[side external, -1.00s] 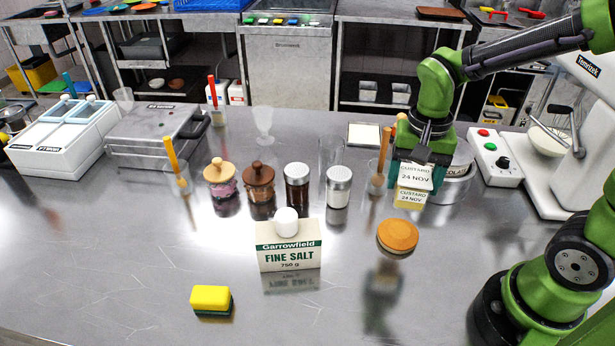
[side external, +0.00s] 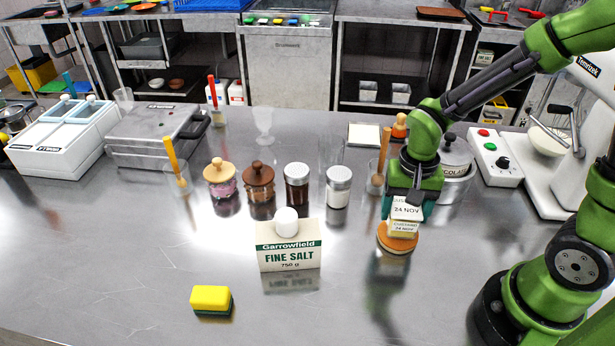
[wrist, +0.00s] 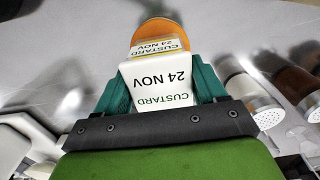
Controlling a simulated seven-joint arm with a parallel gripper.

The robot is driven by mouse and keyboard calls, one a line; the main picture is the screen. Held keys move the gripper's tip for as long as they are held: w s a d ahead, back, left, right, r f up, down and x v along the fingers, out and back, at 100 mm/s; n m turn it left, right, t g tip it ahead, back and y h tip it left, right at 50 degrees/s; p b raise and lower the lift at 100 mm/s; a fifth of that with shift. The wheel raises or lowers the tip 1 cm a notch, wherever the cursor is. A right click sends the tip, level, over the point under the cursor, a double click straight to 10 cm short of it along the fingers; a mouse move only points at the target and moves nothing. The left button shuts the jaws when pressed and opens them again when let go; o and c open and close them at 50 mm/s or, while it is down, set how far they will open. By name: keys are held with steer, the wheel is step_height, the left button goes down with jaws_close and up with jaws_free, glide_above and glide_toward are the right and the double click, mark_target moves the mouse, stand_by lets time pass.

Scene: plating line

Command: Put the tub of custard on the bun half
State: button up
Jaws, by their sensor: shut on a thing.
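The tub of custard (side external: 405,212) is a white and pale yellow tub labelled 24 NOV. My gripper (side external: 408,205) is shut on it, and it also shows in the wrist view (wrist: 160,90) with a green finger on each side of the tub (wrist: 160,82). The bun half (side external: 398,244) is a round orange-brown piece on the steel counter. In the side view the tub overlaps the back part of the bun half. In the wrist view the bun half (wrist: 160,30) shows just beyond the tub. I cannot tell whether the tub touches it.
A Garrowfield fine salt box (side external: 289,246) stands left of the bun half. Shakers (side external: 338,187) and jars (side external: 258,182) stand in a row behind it. A yellow sponge (side external: 211,300) lies at the front left. A steel pot (side external: 455,158) stands behind my gripper. The front counter is mostly clear.

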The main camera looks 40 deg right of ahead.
steer(key=shift+f, duration=0.1)
steer(key=o, duration=1.2)
step_height(320, 180, up, 12)
step_height(320, 180, up, 6)
steer(key=n+t+y, duration=0.2)
steer(key=n+t, duration=0.2)
steer(key=t, duration=0.2)
glide_above(406, 206)
steer(key=s, duration=0.4)
steer(key=shift+a+r+n+t, duration=0.2)
steer(key=shift+r+n+t, duration=0.1)
steer(key=shift+n+t, duration=0.25)
